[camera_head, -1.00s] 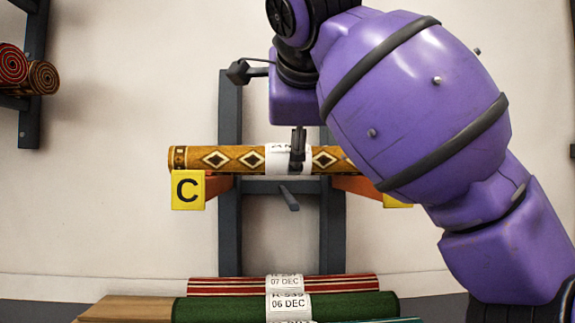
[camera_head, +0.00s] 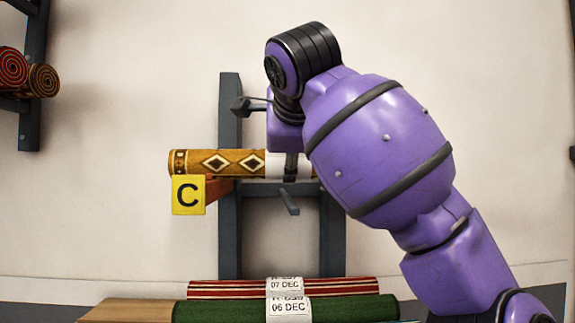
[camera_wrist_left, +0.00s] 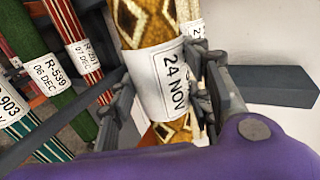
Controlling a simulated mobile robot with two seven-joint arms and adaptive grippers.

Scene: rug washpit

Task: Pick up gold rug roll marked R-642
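The gold rug roll (camera_head: 217,163) with cream and brown diamonds lies level on bracket C in the head view. Its white label (camera_wrist_left: 168,82) reads "24 NOV" in the left wrist view; the marking R-642 is not readable. My left gripper (camera_wrist_left: 160,75) has its fingers apart at either side of the label, with the roll between them; firm contact cannot be made out. In the head view my left gripper (camera_head: 290,167) is at the label, and my purple arm hides the roll's right end. My right gripper is not in view.
Below lie a red striped roll (camera_head: 225,288) and a green roll (camera_head: 225,309), tagged 07 DEC and 06 DEC. A teal striped roll (camera_wrist_left: 50,150) is beside them. A yellow C sign (camera_head: 188,195) stands by the bracket. Red and brown rolls (camera_head: 42,79) sit on a rack at left.

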